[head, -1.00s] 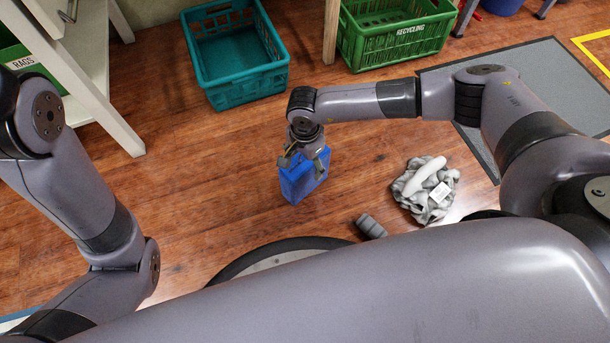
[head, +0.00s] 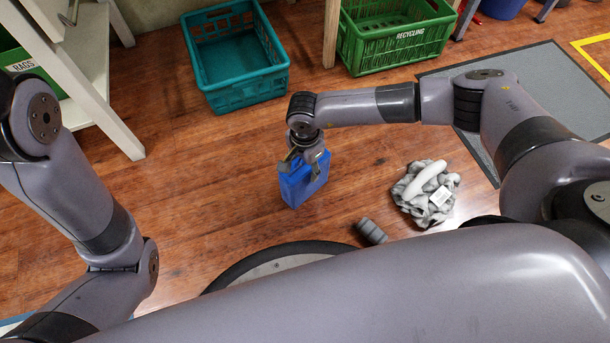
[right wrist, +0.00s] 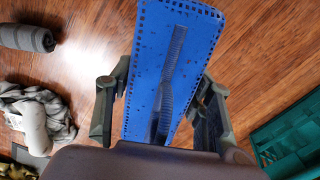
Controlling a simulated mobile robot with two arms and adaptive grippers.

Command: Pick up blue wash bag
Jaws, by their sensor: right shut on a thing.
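The blue wash bag (head: 300,184) stands on the wooden floor in the middle of the head view. In the right wrist view the blue bag (right wrist: 190,40) lies between the two fingers, with a dark strip along its middle. My right gripper (head: 304,166) reaches down onto its top from above and is shut on it. The gripper also shows in the right wrist view (right wrist: 162,105), with a finger on each side of the bag. My left arm is at the left of the head view, but its gripper is out of view.
A teal crate (head: 284,72) and a green recycling crate (head: 445,38) stand behind. Grey crumpled cloth with a white item (head: 428,186) and a dark grey roll (head: 371,231) lie on the floor to the right. A white shelf (head: 118,130) is at left.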

